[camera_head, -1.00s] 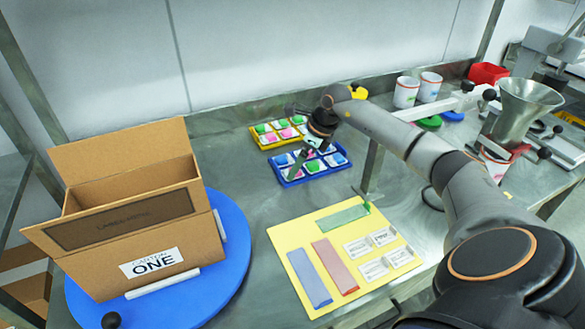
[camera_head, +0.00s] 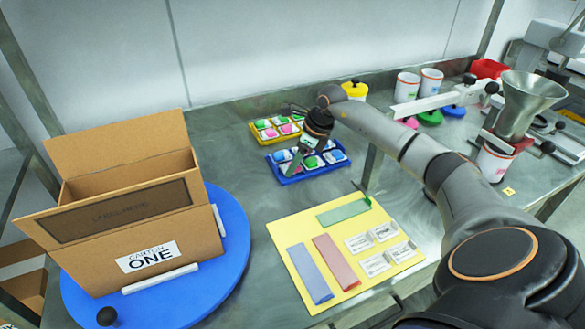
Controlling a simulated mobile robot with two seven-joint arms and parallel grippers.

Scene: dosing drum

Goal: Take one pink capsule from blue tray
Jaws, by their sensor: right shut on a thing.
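The blue tray (camera_head: 300,179) stands on the steel bench near the middle of the view, with white compartments holding blue and green capsules. A green capsule (camera_head: 310,162) and a blue capsule (camera_head: 337,155) show clearly. My right gripper (camera_head: 292,168) reaches over the tray from the right, pointing down at its left part. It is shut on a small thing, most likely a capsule. The thing's colour is hidden by the jaws, and I cannot tell whether it touches the tray. No pink capsule shows clearly in the blue tray. My left gripper is out of view.
A yellow tray (camera_head: 262,143) with green and pink capsules stands just behind the blue tray. A carton (camera_head: 135,220) sits on a blue turntable (camera_head: 232,250) at left. A yellow mat (camera_head: 345,285) lies in front. Cups and a funnel (camera_head: 520,110) stand at right.

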